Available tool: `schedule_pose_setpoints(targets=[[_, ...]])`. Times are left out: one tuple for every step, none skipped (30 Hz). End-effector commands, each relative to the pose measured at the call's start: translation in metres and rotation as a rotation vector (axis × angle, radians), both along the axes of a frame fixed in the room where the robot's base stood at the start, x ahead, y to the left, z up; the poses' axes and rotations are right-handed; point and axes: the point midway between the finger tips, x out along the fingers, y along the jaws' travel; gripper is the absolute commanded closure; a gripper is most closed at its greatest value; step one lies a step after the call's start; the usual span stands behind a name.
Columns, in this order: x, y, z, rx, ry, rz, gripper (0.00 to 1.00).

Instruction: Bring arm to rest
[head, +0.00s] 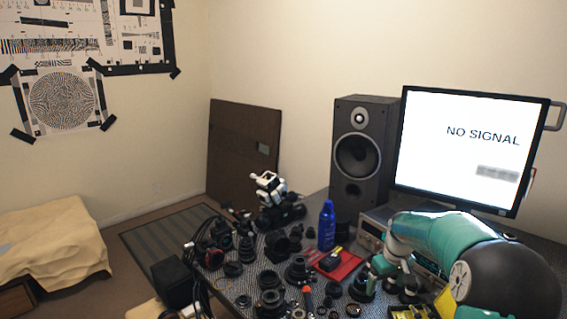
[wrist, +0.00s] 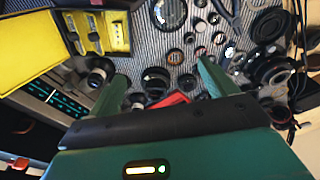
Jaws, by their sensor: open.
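My gripper (wrist: 160,90) shows in the wrist view with its two green fingers spread apart and nothing held between them. Beyond the fingers lie dark lens parts (wrist: 155,80) on the grey textured table top. In the head view my teal and black arm reaches in from the right. Its gripper end is low over the right part of the table, among the lens parts. The fingertips are hard to make out there.
A monitor (head: 470,148) and a speaker (head: 362,155) stand behind. A yellow case (wrist: 35,45) and an instrument with a lit display (wrist: 55,97) lie close by. Lens parts crowd the table.

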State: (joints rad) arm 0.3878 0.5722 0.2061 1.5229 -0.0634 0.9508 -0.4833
Motion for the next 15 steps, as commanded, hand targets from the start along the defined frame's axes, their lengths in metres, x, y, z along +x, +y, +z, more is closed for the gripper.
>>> schedule_pose_setpoints(targets=[[-0.003,0.005,0.009,-0.006,-0.007,-0.002,0.16],[-0.005,0.007,0.014,-0.01,-0.01,-0.005,0.16],[-0.008,0.01,0.019,-0.014,-0.014,-0.007,0.16],[-0.01,0.012,0.024,-0.016,-0.016,-0.008,0.16],[-0.012,0.014,0.027,-0.019,-0.019,-0.011,0.16],[-0.015,0.017,0.033,-0.022,-0.025,-0.014,0.16],[-0.017,0.019,0.037,-0.025,-0.028,-0.017,0.16],[-0.02,0.021,0.042,-0.028,-0.031,-0.019,0.16],[-0.024,0.025,0.048,-0.031,-0.036,-0.023,0.16],[-0.028,0.028,0.052,-0.034,-0.04,-0.025,0.16],[-0.031,0.03,0.057,-0.038,-0.044,-0.028,0.16],[-0.037,0.034,0.064,-0.041,-0.05,-0.033,0.16],[-0.041,0.036,0.069,-0.044,-0.057,-0.037,0.16],[-0.047,0.04,0.075,-0.047,-0.062,-0.041,0.16],[-0.054,0.045,0.083,-0.051,-0.07,-0.047,0.16]])
